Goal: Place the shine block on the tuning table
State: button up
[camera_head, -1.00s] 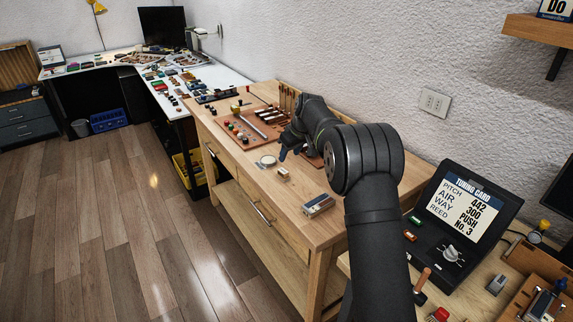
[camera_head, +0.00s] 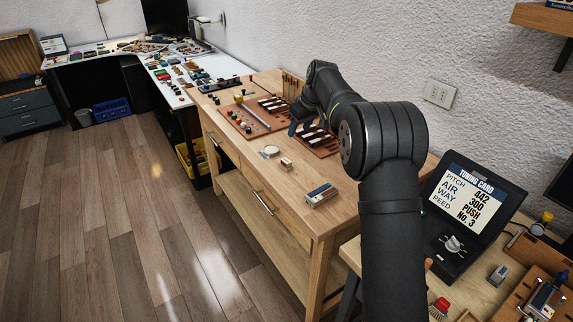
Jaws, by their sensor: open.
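My gripper (camera_head: 293,129) is at the far part of the wooden workbench (camera_head: 280,225), beside a brown board with dark and white strips (camera_head: 317,139). Its blue-grey fingertips are small in the picture, and no held object shows between them. A small pale block (camera_head: 286,164) lies on the bench nearer the camera, apart from the gripper. A blue-grey and silver box-like piece (camera_head: 320,195) lies near the bench's front right. I cannot tell which piece is the shine block. The table at the right (camera_head: 471,296), probably the tuning table, bears a black tuning card display (camera_head: 470,215).
A round pale disc (camera_head: 271,151) lies beside the small block. A brown board with coloured knobs (camera_head: 243,121) is farther left. A knob-topped device and small tools crowd the right table. My arm crosses over the bench's right end. The wall (camera_head: 340,55) stands behind.

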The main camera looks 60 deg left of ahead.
send_over(286, 161)
jog(key=d, duration=0.2)
jog(key=f, duration=1.1)
jog(key=shift+w+f, duration=0.15)
jog(key=shift+w, duration=0.1)
jog(key=shift+d+x, duration=0.1)
jog(key=shift+x, duration=1.25)
jog(key=shift+d+x, duration=0.15)
jog(key=shift+x, duration=1.15)
jog(key=shift+f, duration=0.1)
jog(key=shift+c, duration=0.5)
jog(key=c, duration=0.9)
